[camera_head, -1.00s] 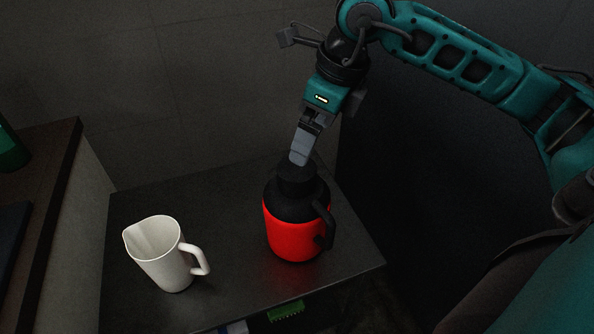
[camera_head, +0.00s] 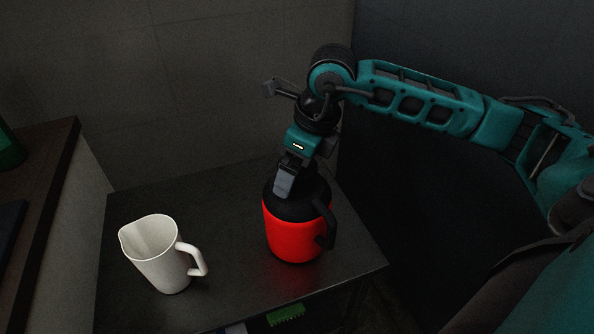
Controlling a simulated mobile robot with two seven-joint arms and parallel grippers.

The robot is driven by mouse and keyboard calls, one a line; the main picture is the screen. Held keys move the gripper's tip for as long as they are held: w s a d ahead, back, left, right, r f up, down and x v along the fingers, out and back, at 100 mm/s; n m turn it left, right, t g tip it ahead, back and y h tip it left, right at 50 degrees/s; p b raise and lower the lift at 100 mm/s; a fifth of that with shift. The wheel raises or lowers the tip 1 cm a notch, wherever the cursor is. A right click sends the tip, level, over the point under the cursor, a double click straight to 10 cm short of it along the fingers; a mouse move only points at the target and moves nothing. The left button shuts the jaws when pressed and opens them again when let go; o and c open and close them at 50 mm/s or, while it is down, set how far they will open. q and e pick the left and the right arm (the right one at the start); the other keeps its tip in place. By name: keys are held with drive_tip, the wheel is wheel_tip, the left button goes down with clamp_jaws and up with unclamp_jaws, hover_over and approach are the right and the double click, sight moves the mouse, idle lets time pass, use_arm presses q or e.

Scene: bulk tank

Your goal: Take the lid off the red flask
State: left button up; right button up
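The red flask (camera_head: 292,239) stands upright on the dark table, with a black shoulder and a black handle on its right side. Its black lid is mostly hidden behind my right gripper (camera_head: 284,188). My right gripper comes down from above, and its grey fingers are at the lid, in front of it in this view. One finger shows clearly, and I cannot tell whether the fingers are closed on the lid. My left gripper is not in view.
A white jug (camera_head: 158,256) stands to the left of the flask on the dark table (camera_head: 225,290), its handle towards the flask. A wooden counter (camera_head: 48,190) is at the far left. A wall is close behind the table. A green object (camera_head: 286,314) lies below the front edge.

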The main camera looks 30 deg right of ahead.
drive_tip(key=c, duration=0.9)
drive_tip(key=shift+r, duration=0.15)
drive_tip(key=shift+c, duration=0.2)
